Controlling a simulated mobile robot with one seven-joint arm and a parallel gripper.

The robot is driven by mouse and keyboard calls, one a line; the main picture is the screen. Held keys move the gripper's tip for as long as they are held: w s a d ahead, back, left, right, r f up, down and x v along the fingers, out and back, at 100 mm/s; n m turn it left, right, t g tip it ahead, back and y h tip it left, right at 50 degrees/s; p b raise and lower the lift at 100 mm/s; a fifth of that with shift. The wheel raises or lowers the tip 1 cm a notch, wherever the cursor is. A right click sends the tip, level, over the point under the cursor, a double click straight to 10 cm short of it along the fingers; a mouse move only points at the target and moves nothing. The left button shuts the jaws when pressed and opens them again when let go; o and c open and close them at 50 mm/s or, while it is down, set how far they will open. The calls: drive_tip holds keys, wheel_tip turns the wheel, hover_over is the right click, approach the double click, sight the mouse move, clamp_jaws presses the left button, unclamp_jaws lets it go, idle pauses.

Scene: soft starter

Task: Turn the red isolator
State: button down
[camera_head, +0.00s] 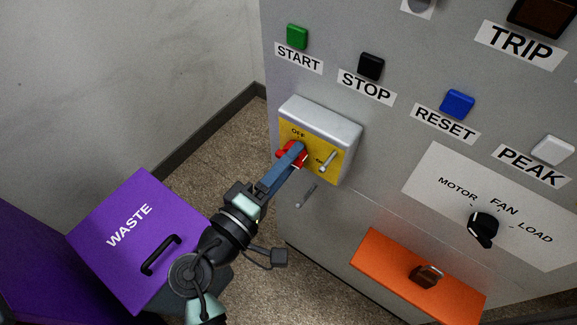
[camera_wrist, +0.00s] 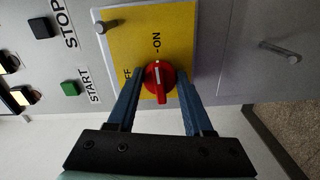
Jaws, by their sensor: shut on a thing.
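The red isolator (camera_wrist: 160,80) is a round red knob with a raised grip and a white line, on a yellow plate (camera_wrist: 181,21). The plate is on a grey box (camera_head: 318,113) on the cabinet front. In the wrist view the white line runs roughly in line with the ON mark. The OFF label is partly hidden by a finger. My gripper (camera_wrist: 162,72) is shut on the red isolator, with one blue finger on each side. In the head view my gripper (camera_head: 298,148) covers much of the red isolator (camera_head: 284,157).
A metal pin (camera_head: 328,160) sticks out of the plate, and a metal handle (camera_head: 307,196) is below the box. START (camera_head: 297,36), STOP (camera_head: 371,66) and RESET (camera_head: 457,103) buttons are above. A purple WASTE bin (camera_head: 112,263) stands left of my arm. An orange drawer (camera_head: 385,262) is at lower right.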

drive_tip(key=shift+m, duration=0.5)
drive_tip(key=shift+c, duration=1.5)
unclamp_jaws()
drive_tip(key=v, duration=1.3)
drive_tip(key=shift+w, duration=0.1)
